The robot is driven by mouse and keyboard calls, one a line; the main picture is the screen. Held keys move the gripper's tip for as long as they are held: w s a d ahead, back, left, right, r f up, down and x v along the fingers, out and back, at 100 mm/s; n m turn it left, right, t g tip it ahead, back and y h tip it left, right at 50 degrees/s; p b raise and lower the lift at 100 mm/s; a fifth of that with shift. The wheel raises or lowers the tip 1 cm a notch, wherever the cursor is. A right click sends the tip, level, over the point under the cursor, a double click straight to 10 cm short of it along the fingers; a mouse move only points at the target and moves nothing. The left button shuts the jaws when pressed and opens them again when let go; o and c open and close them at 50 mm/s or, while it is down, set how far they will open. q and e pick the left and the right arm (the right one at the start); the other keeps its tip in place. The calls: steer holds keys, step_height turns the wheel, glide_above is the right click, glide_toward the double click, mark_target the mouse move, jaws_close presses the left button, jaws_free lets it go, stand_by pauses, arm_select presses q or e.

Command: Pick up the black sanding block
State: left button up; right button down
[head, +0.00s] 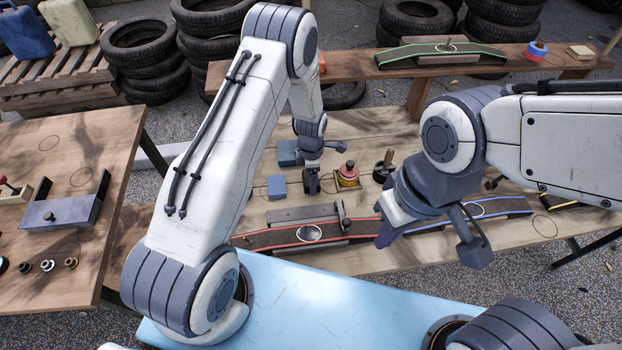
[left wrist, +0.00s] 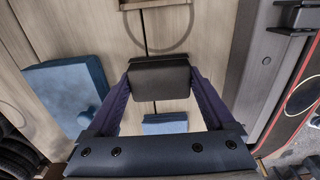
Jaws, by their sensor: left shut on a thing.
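The black sanding block (left wrist: 160,78) sits between the two fingers of my left gripper (left wrist: 158,84) in the left wrist view. The fingers touch it on both sides. In the head view my left gripper (head: 312,182) points down over the wooden bench, and the block is a small dark shape there, mostly hidden by the gripper. I cannot tell whether it is clear of the bench top. My right gripper (head: 431,243) is open and empty, its fingers wide apart above the front of the bench.
Beside the left gripper are a blue block (head: 277,187), a larger blue piece (head: 287,152), a red-topped tin (head: 347,174) and a dark-handled tool (head: 384,166). A red-edged curved strip (head: 270,238) lies in front. A second table (head: 84,148) stands at left.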

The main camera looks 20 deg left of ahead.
arm_select(q)
steer(key=shift+w+r, duration=0.1)
steer(key=shift+r, duration=0.35)
step_height(320, 180, up, 3)
steer(key=shift+d+f+b, duration=0.1)
steer(key=shift+b, duration=0.6)
steer(key=s+d+r+b, duration=0.2)
steer(key=s+d+r, duration=0.4)
steer(key=d, duration=0.3)
steer(key=shift+s+r, duration=0.35)
steer(key=shift+s, duration=0.15)
steer(key=shift+d, duration=0.1)
